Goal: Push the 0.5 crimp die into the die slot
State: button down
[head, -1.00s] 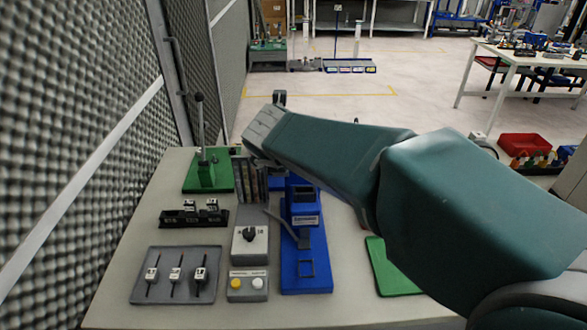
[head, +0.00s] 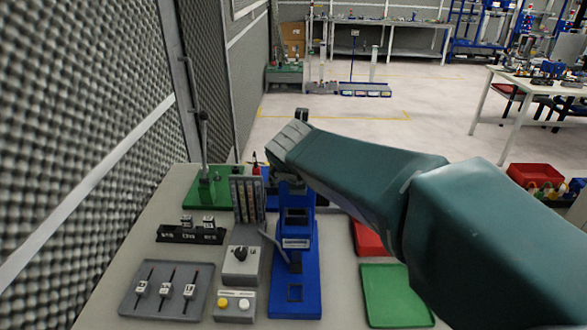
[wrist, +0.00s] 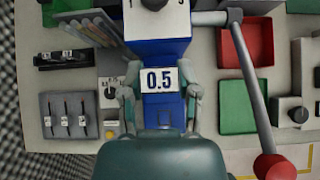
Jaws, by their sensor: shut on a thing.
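In the wrist view, the white 0.5 crimp die (wrist: 161,79) sits between the two fingertips of my gripper (wrist: 160,96), its label facing the camera. My gripper is shut on it. The die is right in front of the blue crimp press (wrist: 157,50); I cannot tell whether it touches the press. The die slot is not clearly visible, hidden behind the die or by the press. In the head view, the blue press (head: 294,262) stands mid-table. My arm covers its upper part and hides my gripper and the die.
A black rack (head: 190,236) with other dies and a grey tray (head: 165,303) with several tools lie left of the press. A knob box (head: 240,265) and button box (head: 234,305) stand close beside it. A red-knobbed lever (wrist: 273,166) extends at right. Red and green trays (head: 393,292) lie right.

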aim_at(298, 193)
jog(key=shift+d+f, duration=0.15)
jog(key=shift+f, duration=1.05)
jog(key=shift+a+f, duration=0.6)
jog(key=shift+f, duration=0.25)
jog(key=shift+d+f, duration=0.1)
jog(key=shift+d, duration=0.3)
jog(key=shift+a, duration=0.25)
jog(key=shift+d, duration=0.15)
jog(key=shift+f, duration=1.9)
jog(key=shift+c, duration=1.3)
grip_release()
